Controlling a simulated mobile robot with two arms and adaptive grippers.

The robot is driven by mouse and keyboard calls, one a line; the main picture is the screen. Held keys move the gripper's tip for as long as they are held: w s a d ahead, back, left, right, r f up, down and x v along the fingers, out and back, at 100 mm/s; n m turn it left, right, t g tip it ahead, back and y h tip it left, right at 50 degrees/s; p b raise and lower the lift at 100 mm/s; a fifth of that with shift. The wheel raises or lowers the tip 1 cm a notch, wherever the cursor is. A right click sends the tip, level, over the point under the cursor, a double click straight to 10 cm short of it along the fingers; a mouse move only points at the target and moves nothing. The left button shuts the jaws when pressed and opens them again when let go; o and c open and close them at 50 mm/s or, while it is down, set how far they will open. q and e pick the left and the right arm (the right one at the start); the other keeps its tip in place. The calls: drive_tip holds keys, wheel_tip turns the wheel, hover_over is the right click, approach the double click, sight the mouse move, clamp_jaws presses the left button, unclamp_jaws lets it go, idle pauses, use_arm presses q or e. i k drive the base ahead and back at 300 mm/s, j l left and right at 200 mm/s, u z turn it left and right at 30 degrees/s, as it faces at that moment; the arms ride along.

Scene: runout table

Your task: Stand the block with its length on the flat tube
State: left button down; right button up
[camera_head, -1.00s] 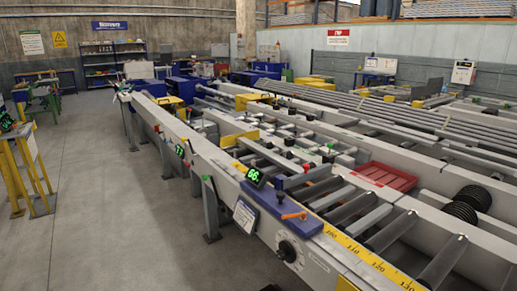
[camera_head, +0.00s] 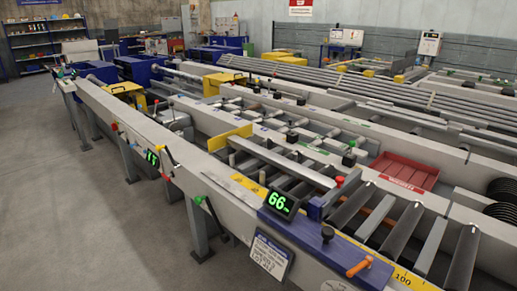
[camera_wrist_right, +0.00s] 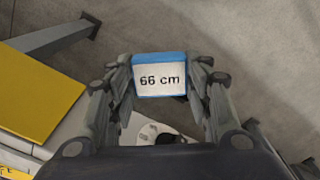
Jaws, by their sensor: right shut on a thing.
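Only the labelled face and blue edges show, so the block's full length is hidden. In the head view a long pale flat bar, which looks like the flat tube (camera_head: 282,161), lies lengthwise over the rollers of the runout table (camera_head: 330,236). Neither gripper shows in the head view, and my left gripper is in no view.
A display (camera_head: 280,204) reads 66 beside a blue plate (camera_head: 325,240) with an orange lever (camera_head: 359,269). A red tray (camera_head: 404,172) and an upright yellow plate (camera_head: 230,137) are on the table. The floor (camera_head: 80,230) at the left is clear.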

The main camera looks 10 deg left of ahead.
sight(285, 162)
drive_tip(key=i+j, duration=0.25)
drive_tip(key=j, duration=0.15)
drive_tip(key=i+j, duration=0.25)
drive_tip(key=j, duration=0.15)
drive_tip(key=i+j, duration=0.25)
drive_tip(key=j, duration=0.15)
drive_tip(key=i+j, duration=0.25)
drive_tip(key=j, duration=0.15)
